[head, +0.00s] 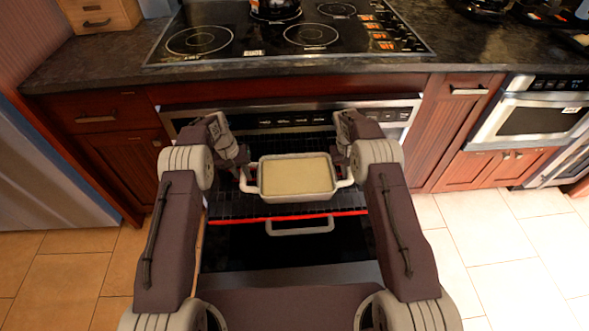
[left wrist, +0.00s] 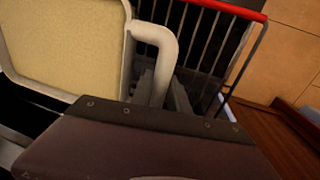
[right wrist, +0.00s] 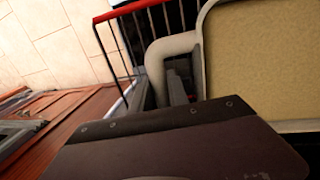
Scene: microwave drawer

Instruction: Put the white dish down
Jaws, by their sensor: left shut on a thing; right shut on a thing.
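The white dish (head: 297,197) is a rectangular pan with a pale tan filling and a looped handle at each end. It is level, over the pulled-out oven rack (head: 225,208) with a red front edge. I cannot tell whether it touches the rack. My left gripper (head: 244,174) is shut on the dish's left handle, which shows in the left wrist view (left wrist: 160,45). My right gripper (head: 348,172) is shut on its right handle, seen in the right wrist view (right wrist: 165,50). The fingertips are partly hidden by the handles and wrists.
The oven door (head: 290,255) is folded down in front, with a grey handle bar (head: 300,228). The stovetop (head: 290,38) and dark counter (head: 90,65) are above the oven. Wooden cabinets (head: 125,165) flank it. Tiled floor (head: 510,250) is clear at right.

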